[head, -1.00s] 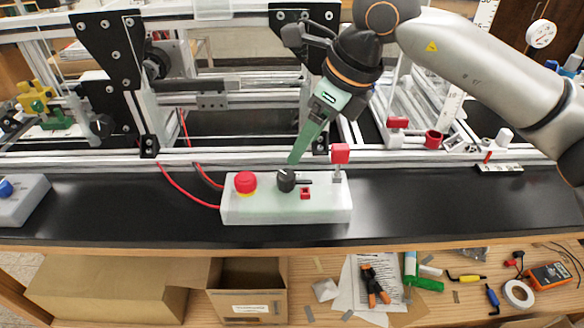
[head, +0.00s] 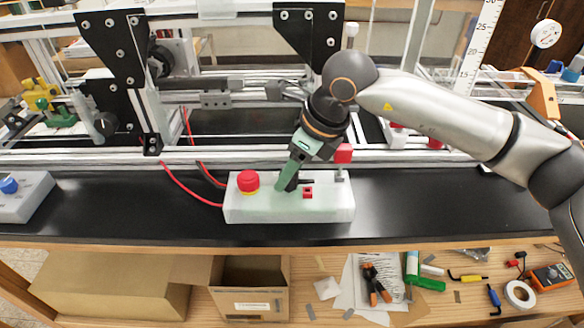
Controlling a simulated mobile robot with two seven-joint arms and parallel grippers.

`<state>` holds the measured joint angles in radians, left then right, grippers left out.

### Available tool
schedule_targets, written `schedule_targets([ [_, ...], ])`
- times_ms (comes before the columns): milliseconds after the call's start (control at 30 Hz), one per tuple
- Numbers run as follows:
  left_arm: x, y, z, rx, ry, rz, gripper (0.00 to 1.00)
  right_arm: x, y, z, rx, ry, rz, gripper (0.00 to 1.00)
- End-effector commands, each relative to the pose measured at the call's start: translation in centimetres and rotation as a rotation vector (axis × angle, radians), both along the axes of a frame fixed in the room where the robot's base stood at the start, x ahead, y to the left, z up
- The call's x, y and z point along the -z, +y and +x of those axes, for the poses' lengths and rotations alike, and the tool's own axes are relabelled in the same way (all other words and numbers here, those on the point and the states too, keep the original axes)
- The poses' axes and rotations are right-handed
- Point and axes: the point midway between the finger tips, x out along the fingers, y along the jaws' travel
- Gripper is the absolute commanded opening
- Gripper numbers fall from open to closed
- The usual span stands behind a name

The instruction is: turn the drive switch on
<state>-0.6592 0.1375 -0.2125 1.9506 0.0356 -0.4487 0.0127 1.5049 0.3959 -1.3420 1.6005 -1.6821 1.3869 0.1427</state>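A white control box (head: 290,208) sits on the black bench top. It carries a round red button (head: 248,181) on a yellow base at left, a black rotary switch (head: 293,184) in the middle and a small red switch (head: 308,192) to its right. My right gripper (head: 284,188) comes down from above with its green fingers tilted at the black switch. The fingers hide the left part of this switch; its dark lever (head: 306,181) points right. I cannot tell whether the fingers are open, or whether they touch the switch. My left gripper is not in view.
A red block on a post (head: 342,154) stands at the box's right rear, close beside my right gripper. Red cables (head: 187,193) run into the box from the left. A grey box with a blue knob (head: 9,186) is far left. The black bench right of the box is clear.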

Motion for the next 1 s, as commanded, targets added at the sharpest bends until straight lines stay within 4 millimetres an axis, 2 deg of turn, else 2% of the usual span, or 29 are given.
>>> schedule_targets([
  [67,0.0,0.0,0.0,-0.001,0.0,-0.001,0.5,0.0,0.0,0.0,0.0,0.0,0.0,0.48],
  [500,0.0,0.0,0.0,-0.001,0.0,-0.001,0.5,-0.1,0.0,0.0,0.0,0.0,0.0,0.0],
  [767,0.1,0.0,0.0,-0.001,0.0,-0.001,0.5,0.0,0.0,0.0,0.004,0.0,0.0,0.0],
  [1000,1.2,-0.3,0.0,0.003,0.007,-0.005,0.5,0.2,0.0,0.0,0.067,-0.003,0.0,0.0],
])
